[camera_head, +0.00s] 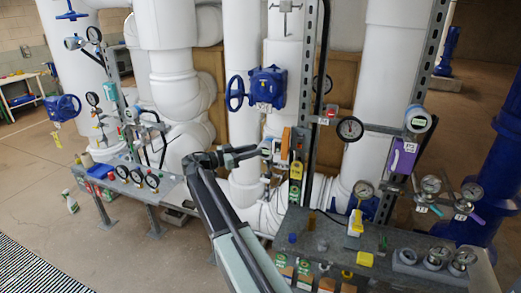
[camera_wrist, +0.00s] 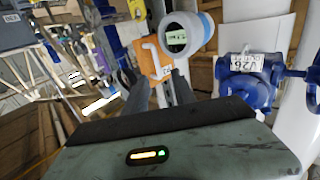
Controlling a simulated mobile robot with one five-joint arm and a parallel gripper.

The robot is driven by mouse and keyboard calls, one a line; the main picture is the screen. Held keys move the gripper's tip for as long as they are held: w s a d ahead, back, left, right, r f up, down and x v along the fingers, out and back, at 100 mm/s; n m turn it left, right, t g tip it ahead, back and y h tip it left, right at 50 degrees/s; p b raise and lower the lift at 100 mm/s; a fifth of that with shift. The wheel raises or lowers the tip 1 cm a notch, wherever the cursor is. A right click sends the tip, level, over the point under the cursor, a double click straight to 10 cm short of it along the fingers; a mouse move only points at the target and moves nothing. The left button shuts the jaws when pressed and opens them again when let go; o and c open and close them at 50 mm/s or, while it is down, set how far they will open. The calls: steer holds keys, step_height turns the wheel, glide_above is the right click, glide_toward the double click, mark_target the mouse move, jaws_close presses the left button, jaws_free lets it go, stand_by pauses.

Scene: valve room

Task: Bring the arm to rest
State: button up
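My gripper (camera_head: 267,151) is at the end of my arm in the middle of the head view, in front of the white pipes. It points to the right, toward an orange device (camera_head: 285,143) on the metal upright. In the wrist view the two dark fingers of my gripper (camera_wrist: 158,92) stand apart, with nothing seen held between them. Beyond the fingertips are the orange device (camera_wrist: 152,62) with a white bent handle and a round gauge (camera_wrist: 180,38) with a greenish face. I cannot tell the exact gap between the fingertips and the device.
A blue valve (camera_head: 267,87) is above my gripper; it also shows in the wrist view (camera_wrist: 250,80). A dark bench (camera_head: 340,245) with gauges and small parts is at lower right. A bench with gauges (camera_head: 130,180) is at left. Open floor (camera_head: 35,190) lies farther left.

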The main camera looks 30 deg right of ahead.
steer(key=shift+d, duration=0.15)
steer(key=s+a+f+n+y+b, duration=0.15)
steer(key=s+f+y, duration=0.25)
steer(key=s+f, duration=0.45)
steer(key=s+a+f+n+y, duration=0.3)
steer(key=s+f+y, duration=0.1)
steer(key=s+f, duration=0.4)
steer(key=s+a+f+n+y, duration=0.4)
steer(key=a+n+y, duration=0.1)
steer(key=a, duration=0.3)
steer(key=s+a+f+n+y, duration=0.4)
steer(key=a+f+n+y, duration=0.1)
steer(key=a+n, duration=0.3)
steer(key=shift+s+a, duration=0.25)
steer(key=shift+a, duration=0.45)
